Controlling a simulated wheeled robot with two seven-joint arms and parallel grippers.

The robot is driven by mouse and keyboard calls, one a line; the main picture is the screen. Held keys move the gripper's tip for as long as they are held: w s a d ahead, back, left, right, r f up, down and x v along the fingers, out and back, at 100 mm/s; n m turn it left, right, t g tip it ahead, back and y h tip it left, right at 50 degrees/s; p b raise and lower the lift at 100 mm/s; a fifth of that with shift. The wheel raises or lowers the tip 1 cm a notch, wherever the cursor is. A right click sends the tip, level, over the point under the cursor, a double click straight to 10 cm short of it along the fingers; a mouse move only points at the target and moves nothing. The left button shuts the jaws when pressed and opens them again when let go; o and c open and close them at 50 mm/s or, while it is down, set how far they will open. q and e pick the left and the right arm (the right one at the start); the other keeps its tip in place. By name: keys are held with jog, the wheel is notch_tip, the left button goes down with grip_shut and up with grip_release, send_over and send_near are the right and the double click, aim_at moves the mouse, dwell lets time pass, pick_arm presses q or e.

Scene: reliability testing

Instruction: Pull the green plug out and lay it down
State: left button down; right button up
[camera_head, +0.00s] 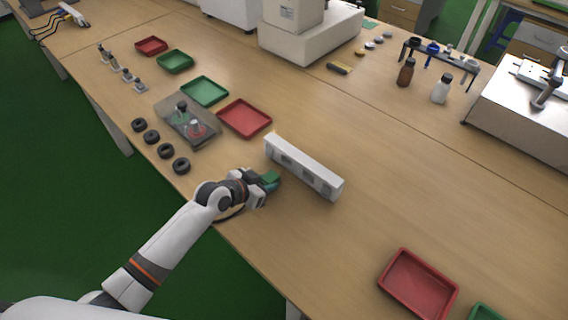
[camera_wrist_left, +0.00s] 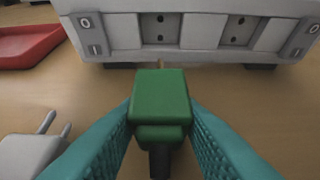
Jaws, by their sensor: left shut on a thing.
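My left gripper (camera_head: 266,181) is shut on the green plug (camera_head: 269,177) in front of the white socket strip (camera_head: 318,174). In the left wrist view the green plug (camera_wrist_left: 160,98) sits between the teal fingers, its cable trailing back. A thin prong shows at its far end, and the plug appears apart from the strip (camera_wrist_left: 122,32). Two sockets facing me there show empty holes. A grey-white plug (camera_wrist_left: 30,152) with bare prongs lies at lower left in the wrist view. My right gripper is not in view.
A red tray (camera_head: 244,118) stands left of the strip, and it also shows in the wrist view (camera_wrist_left: 28,45). Several black rings (camera_head: 166,151) line the table's near edge. Another red tray (camera_head: 418,284) is at lower right. The table right of the strip is clear.

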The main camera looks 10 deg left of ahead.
pick_arm(q)
jog(key=shift+f, duration=0.25)
jog(key=c, duration=0.9)
grip_release()
jog(key=v, duration=1.2)
